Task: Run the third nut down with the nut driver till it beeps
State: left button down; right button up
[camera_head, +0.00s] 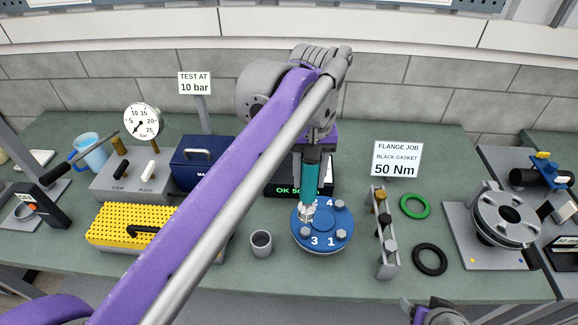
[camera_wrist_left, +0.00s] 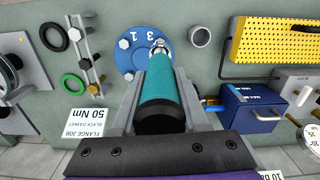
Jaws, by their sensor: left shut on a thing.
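My left gripper (camera_head: 313,148) is shut on the teal nut driver (camera_head: 310,178), held upright over the blue flange (camera_head: 322,246). The driver also shows between the fingers in the left wrist view (camera_wrist_left: 160,90). Its silver socket (camera_head: 306,212) is at the flange's upper left, beside the partly covered 2. I cannot tell whether it is seated on a nut. My right gripper (camera_head: 432,306) is partly in view at the bottom edge.
A grey cup (camera_head: 261,244) stands left of the flange, a bolt rack (camera_head: 387,247) right. Green (camera_head: 415,206) and black (camera_head: 430,259) rings lie beyond the rack. A yellow perforated box (camera_head: 108,226) and blue case (camera_head: 190,160) are left.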

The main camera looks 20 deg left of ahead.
aim_at(308, 195)
pick_arm(q)
jog(key=shift+s+d, duration=0.1)
jog(key=shift+s, duration=0.05)
pick_arm(e)
jog(key=shift+w+a, duration=0.1)
jog(key=shift+a, duration=0.05)
pick_arm(q)
jog(key=shift+f+b, duration=1.2)
jog(key=shift+f, duration=1.65)
pick_arm(e)
jog(key=s+f, duration=0.1)
jog(key=f, duration=0.1)
jog(key=s+f, duration=0.1)
jog(key=shift+f, duration=0.35)
jog(key=shift+r, duration=0.1)
